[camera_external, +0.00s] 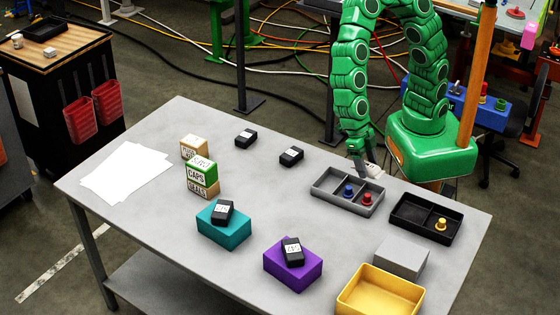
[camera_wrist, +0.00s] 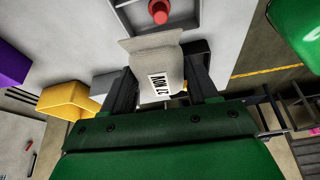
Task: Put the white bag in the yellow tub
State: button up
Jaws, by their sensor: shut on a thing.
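The white bag (camera_external: 375,171) is between the fingers of my gripper (camera_external: 366,167), at the back right end of the grey divided tray. In the wrist view the bag (camera_wrist: 153,62) shows a printed label, and my gripper (camera_wrist: 160,82) is shut on its sides. I cannot tell whether the bag touches the tray rim. The yellow tub (camera_external: 375,298) stands at the table's front right, partly cut off by the frame, and no contents show in it. The tub also shows at the left of the wrist view (camera_wrist: 68,101).
The grey tray (camera_external: 327,197) holds a blue and a red piece. A black tray (camera_external: 408,229) with a yellow piece and a grey block (camera_external: 402,258) stand between bag and tub. Purple (camera_external: 293,271) and teal (camera_external: 223,231) boxes carry black packs. White papers (camera_external: 125,170) lie left.

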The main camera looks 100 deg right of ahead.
jog(key=w+a, duration=0.4)
jog(key=a, duration=0.2)
jog(key=w+a, duration=0.1)
jog(key=a, duration=1.7)
jog(key=n, duration=0.1)
send_over(377, 309)
jog(key=s+d, duration=0.1)
notch_tip(377, 309, down, 7)
jog(key=shift+d+r, duration=0.1)
jog(key=shift+d, duration=0.05)
jog(key=shift+w+a+f, duration=0.35)
jog(key=shift+a+f, duration=0.15)
jog(key=shift+f, duration=0.15)
jog(key=shift+a+f, duration=0.1)
jog(key=shift+f, duration=0.05)
jog(key=shift+w+f, duration=0.1)
